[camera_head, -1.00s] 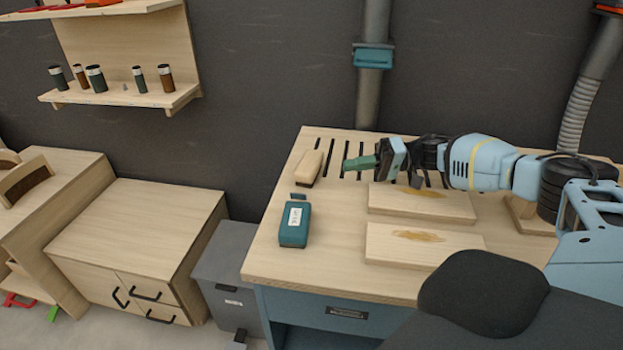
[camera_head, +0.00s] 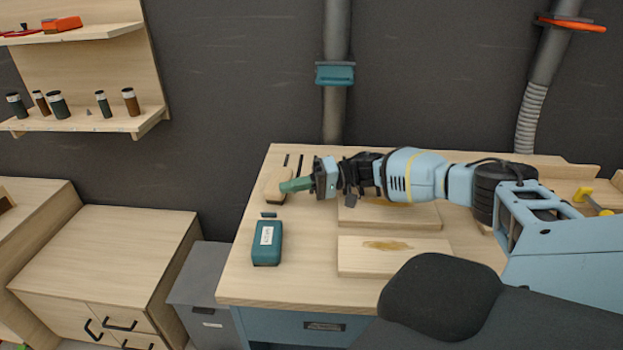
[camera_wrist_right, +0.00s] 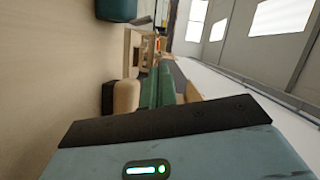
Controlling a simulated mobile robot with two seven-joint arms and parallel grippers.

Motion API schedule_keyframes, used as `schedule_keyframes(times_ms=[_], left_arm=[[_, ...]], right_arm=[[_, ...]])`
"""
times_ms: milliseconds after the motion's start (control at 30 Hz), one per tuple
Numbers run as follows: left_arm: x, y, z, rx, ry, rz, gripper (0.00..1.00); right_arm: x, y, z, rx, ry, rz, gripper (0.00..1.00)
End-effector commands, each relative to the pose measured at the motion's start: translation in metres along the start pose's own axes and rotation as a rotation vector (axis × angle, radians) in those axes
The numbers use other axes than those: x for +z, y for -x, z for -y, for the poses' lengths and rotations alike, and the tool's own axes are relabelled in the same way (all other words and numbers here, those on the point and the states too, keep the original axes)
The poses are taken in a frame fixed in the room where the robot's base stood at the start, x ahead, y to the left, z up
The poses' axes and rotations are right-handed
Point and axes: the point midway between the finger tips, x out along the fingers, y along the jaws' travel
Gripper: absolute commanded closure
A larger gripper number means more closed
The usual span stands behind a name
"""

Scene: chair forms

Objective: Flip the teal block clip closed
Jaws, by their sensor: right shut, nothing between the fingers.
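A teal block with a white label (camera_head: 267,243) lies on the left part of the workbench. A beige block (camera_head: 272,188) lies farther back, partly hidden by my right gripper (camera_head: 284,187). This gripper has green fingers, shut and empty, pointing left at the beige block; contact cannot be told. In the right wrist view the shut fingers (camera_wrist_right: 158,84) are beside the beige block (camera_wrist_right: 126,97), and a teal object (camera_wrist_right: 117,9) shows at the top edge.
Two wooden boards, the nearer one stained (camera_head: 395,257), lie on the workbench (camera_head: 300,290) below my right arm. A black seat back (camera_head: 430,300) stands in front. A wooden cabinet (camera_head: 100,250) stands left. A teal pipe fitting (camera_head: 335,74) is on the wall.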

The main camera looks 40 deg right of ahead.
Motion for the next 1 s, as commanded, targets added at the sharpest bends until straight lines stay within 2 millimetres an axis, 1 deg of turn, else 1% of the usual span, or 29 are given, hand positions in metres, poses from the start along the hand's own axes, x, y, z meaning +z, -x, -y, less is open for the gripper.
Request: schedule_keyframes(times_ms=[33,133,200,300,433,600,1000], left_arm=[[-0.002,0.001,0.0,-0.001,-0.001,-0.003,0.0],[-0.004,0.003,0.0,-0.001,-0.001,-0.006,0.0],[-0.01,0.005,0.001,-0.002,-0.003,-0.014,0.0],[-0.015,0.007,0.002,-0.003,-0.006,-0.023,0.0],[-0.018,0.008,0.002,-0.004,-0.007,-0.028,0.0],[-0.017,0.008,0.002,-0.005,-0.008,-0.026,0.0],[-0.018,0.009,0.003,-0.005,-0.009,-0.027,0.0]], right_arm=[[-0.001,-0.011,0.003,-0.005,0.003,0.001,1.0],[-0.001,-0.028,0.003,-0.003,0.003,0.002,1.0],[0.011,-0.028,0.003,-0.001,0.001,0.001,1.0],[0.024,-0.031,0.004,-0.002,0.001,0.0,1.0],[0.034,-0.033,0.002,-0.001,0.001,0.0,1.0],[0.039,-0.034,0.0,-0.001,0.0,-0.001,1.0],[0.038,-0.035,0.0,0.002,0.01,-0.001,1.0]])
